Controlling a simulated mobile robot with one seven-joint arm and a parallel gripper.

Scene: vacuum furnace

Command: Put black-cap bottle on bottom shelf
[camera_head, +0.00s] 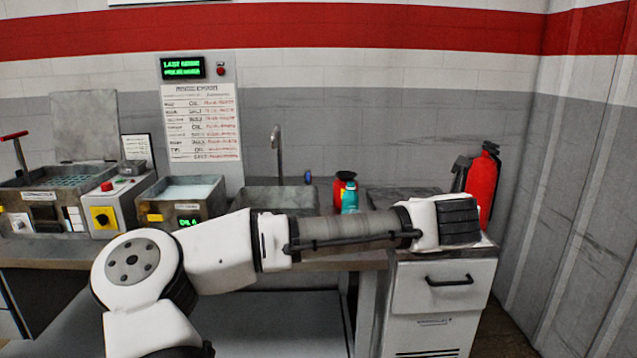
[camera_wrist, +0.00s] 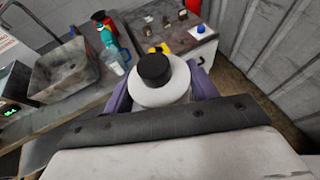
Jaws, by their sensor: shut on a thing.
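A white bottle with a black cap (camera_wrist: 154,68) stands between the purple fingers of my gripper (camera_wrist: 163,92) in the wrist view. My gripper is shut on it, and I look down on its cap and shoulder. In the head view the arm stretches right across the bench front, and its end hides the fingers and the bottle. A grey lower shelf (camera_head: 270,322) shows under the bench in the head view, left of the drawer cabinet, partly covered by my arm.
The drawer cabinet (camera_head: 440,290) stands at the right, beside the ribbed wall (camera_head: 575,200). A red fire extinguisher (camera_head: 482,188) is behind my arm's end. A teal bottle (camera_head: 350,198) and sink (camera_wrist: 65,75) are on the bench. Several small capped items, one blue (camera_wrist: 200,30), are beyond the held bottle.

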